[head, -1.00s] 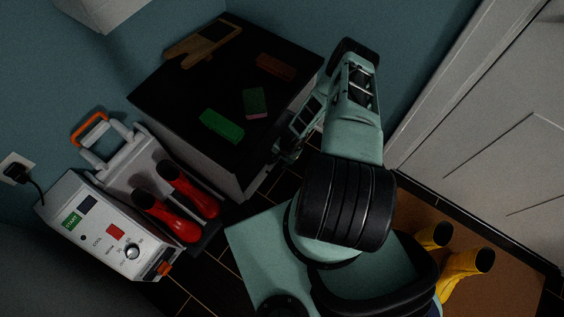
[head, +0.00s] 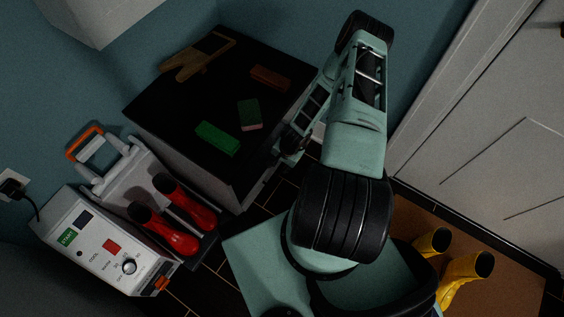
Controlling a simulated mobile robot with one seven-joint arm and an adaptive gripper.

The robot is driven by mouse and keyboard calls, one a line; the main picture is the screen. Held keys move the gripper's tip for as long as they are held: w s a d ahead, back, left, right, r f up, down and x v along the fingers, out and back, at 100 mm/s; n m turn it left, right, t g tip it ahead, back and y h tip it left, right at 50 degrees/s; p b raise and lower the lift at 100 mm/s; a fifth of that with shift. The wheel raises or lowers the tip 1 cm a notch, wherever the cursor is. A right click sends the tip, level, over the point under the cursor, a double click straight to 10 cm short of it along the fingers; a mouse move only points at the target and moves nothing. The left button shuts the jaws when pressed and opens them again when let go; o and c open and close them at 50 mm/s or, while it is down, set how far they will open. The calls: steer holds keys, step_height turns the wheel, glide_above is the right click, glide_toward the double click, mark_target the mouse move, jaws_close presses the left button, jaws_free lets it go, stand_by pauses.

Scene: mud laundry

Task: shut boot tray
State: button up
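A white boot-dryer machine (head: 95,245) with a green START label, a red button and a dial stands at the lower left. Beside it, a dark tray (head: 207,244) sticks out to the right, with a pair of red boots (head: 172,218) on it. My arm reaches up from the bottom middle and folds back down. My gripper (head: 285,153) is at the right side of the black-topped cabinet, well to the right of the tray and apart from it. Its fingers are dark and partly hidden by the arm, so their opening is unclear.
The black-topped cabinet (head: 180,105) carries a green block (head: 217,138), a sponge (head: 249,115), a brown brush (head: 270,78) and a wooden item (head: 195,58). Yellow boots (head: 465,277) stand on a brown mat (head: 510,288) by the white door (head: 480,120). Dark floor lies between tray and arm.

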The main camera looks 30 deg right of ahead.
steer(key=shift+s+d+r, duration=0.1)
steer(key=shift+s+r, duration=0.05)
steer(key=shift+r, duration=0.65)
steer(key=shift+s+d+r, duration=0.1)
steer(key=shift+r, duration=0.65)
